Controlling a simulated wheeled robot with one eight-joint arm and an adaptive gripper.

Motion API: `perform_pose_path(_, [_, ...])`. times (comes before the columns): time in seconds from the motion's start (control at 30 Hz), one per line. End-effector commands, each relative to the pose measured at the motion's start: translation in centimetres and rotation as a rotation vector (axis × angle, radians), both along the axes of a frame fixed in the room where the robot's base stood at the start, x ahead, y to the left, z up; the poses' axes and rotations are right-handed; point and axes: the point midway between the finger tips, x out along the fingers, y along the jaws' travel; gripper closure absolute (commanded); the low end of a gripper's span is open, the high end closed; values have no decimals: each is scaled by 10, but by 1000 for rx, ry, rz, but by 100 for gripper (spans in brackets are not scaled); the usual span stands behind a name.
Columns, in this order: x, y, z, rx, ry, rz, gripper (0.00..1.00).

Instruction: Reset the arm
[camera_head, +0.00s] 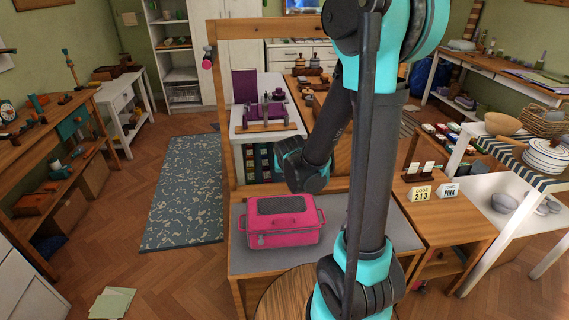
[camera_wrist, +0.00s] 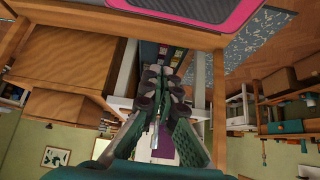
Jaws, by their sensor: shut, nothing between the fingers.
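My arm rises through the right half of the head view and bends down left, its end above and behind a pink bag. My gripper (camera_wrist: 165,78) shows in the wrist view, its dark fingers brought together and empty. The gripper fingers cannot be made out in the head view. The pink bag (camera_head: 282,231) has a grey top panel and side handles and sits closed on a grey-topped bench (camera_head: 243,262). Part of its pink edge also shows at the top of the wrist view (camera_wrist: 232,20).
A wooden post and frame (camera_head: 224,130) stand behind the bench. A side table (camera_head: 450,226) with small signs is at the right. A purple item (camera_head: 244,86) stands on a cabinet behind. A blue patterned rug (camera_head: 184,195) lies on open floor at the left.

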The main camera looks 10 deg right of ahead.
Motion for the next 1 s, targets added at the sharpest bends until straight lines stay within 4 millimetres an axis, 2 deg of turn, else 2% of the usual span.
perform_pose_path(0.17, [-8, 0, -5, -1, 0, 1, 100])
perform_pose_path(0.67, [-12, -3, -4, -1, 6, -1, 100])
perform_pose_path(0.77, [-25, -12, -1, -6, 27, -4, 100])
perform_pose_path(0.83, [-41, -22, 3, -10, 53, -5, 100])
perform_pose_path(1.0, [-94, -47, 7, -17, 133, 0, 100])
